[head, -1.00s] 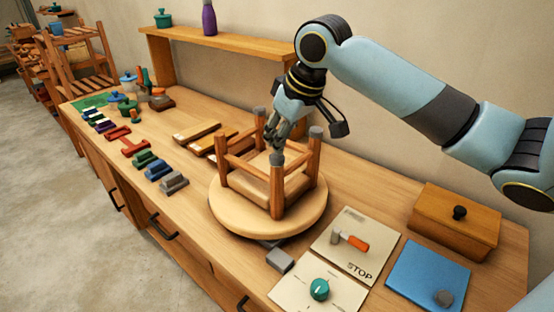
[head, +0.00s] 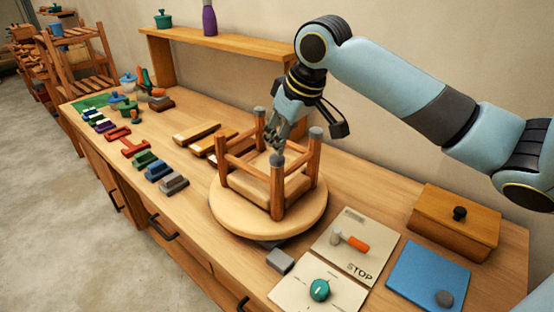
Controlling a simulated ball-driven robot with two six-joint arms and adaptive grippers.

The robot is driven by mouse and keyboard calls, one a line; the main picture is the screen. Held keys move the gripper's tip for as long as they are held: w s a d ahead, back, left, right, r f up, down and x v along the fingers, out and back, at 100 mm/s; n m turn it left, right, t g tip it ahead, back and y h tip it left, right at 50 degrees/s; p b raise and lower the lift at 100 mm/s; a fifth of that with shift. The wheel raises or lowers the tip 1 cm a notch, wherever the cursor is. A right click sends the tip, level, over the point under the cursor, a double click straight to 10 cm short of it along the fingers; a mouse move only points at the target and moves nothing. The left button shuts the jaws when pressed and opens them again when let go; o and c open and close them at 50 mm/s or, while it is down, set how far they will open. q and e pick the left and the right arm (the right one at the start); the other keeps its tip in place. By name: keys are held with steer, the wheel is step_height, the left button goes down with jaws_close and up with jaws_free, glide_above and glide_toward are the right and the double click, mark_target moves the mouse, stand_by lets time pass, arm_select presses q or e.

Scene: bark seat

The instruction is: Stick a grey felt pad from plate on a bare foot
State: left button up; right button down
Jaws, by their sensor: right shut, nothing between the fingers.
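A wooden stool (head: 277,193) stands upside down on a round wooden turntable (head: 225,213), legs up. Its far leg, right leg and near leg (head: 277,160) have grey ends; the left leg (head: 223,150) shows a bare wooden end. My right gripper (head: 277,143) is shut and empty, just above the near leg's grey end; I cannot tell whether it touches. A round grey felt pad (head: 445,298) lies on the blue square plate (head: 425,272) at the lower right. My left gripper is out of view.
A panel with an orange-handled lever (head: 352,243) and one with a teal knob (head: 319,290) lie before the turntable. A lidded wooden box (head: 455,220) stands at the right. Several coloured blocks line the left edge; a shelf (head: 230,45) stands behind.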

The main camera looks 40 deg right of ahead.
mark_target(278, 158)
steer(key=shift+f+b, duration=0.3)
steer(key=shift+f, duration=0.7)
stand_by(0.8)
steer(key=shift+s+f, duration=0.15)
steer(key=shift+f, duration=0.1)
stand_by(1.0)
step_height(278, 158, up, 2)
steer(key=shift+r+p, duration=0.1)
steer(key=shift+p, duration=0.75)
steer(key=shift+r, duration=2)
steer(key=shift+a, duration=0.1)
